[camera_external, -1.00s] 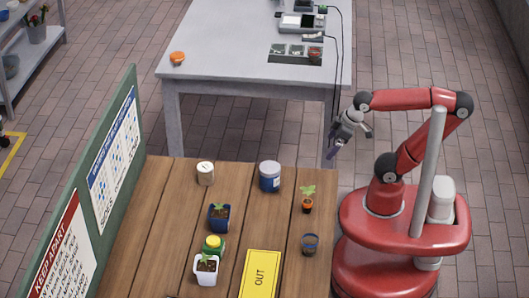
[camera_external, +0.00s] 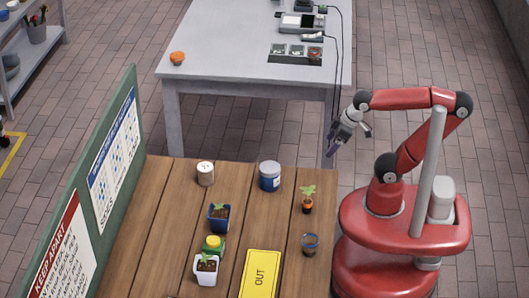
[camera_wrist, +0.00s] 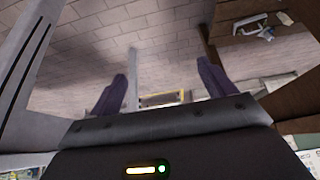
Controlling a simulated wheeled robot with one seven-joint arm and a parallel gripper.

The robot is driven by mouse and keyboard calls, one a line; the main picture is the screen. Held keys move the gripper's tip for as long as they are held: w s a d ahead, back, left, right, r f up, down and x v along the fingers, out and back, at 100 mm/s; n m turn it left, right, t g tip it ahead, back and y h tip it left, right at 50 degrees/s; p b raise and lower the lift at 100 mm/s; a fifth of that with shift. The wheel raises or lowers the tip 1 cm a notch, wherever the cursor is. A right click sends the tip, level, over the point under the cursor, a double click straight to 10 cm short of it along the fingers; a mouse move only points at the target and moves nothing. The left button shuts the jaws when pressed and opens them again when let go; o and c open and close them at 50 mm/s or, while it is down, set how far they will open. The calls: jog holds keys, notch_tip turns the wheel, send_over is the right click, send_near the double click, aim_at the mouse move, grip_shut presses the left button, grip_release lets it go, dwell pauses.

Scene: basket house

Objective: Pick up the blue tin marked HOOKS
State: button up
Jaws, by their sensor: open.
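A blue tin (camera_external: 269,177) with a pale lid stands upright on the wooden table, near its far edge. Its label is too small to read, so I cannot confirm the word HOOKS. My gripper (camera_external: 331,151) is open and empty, in the air beyond the table's far right corner, to the right of the blue tin and apart from it. In the wrist view my gripper (camera_wrist: 162,85) shows two purple fingers spread apart with nothing between them. The tin cannot be made out in that view.
A green board (camera_external: 120,165) borders the left. A grey table (camera_external: 225,55) stands behind.

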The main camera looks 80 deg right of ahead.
jog(key=w+a+r+n+y+b, duration=0.1)
jog(key=w+a+r+n+b, duration=0.15)
jog(key=w+a+r, duration=0.3)
jog(key=n+g+y+b, duration=0.3)
jog(key=n+y+b, duration=0.25)
jog(key=n, duration=0.55)
send_near(272, 165)
jog(key=d+f+x, duration=0.1)
jog(key=x, duration=0.4)
jog(key=shift+a+f, duration=0.1)
jog(key=shift+a, duration=0.15)
jog(key=b+x, duration=0.2)
jog(key=x, duration=0.5)
jog(key=shift+w+f, duration=0.1)
jog(key=shift+f, duration=0.05)
jog(key=shift+h, duration=0.25)
jog(key=c, duration=1.1)
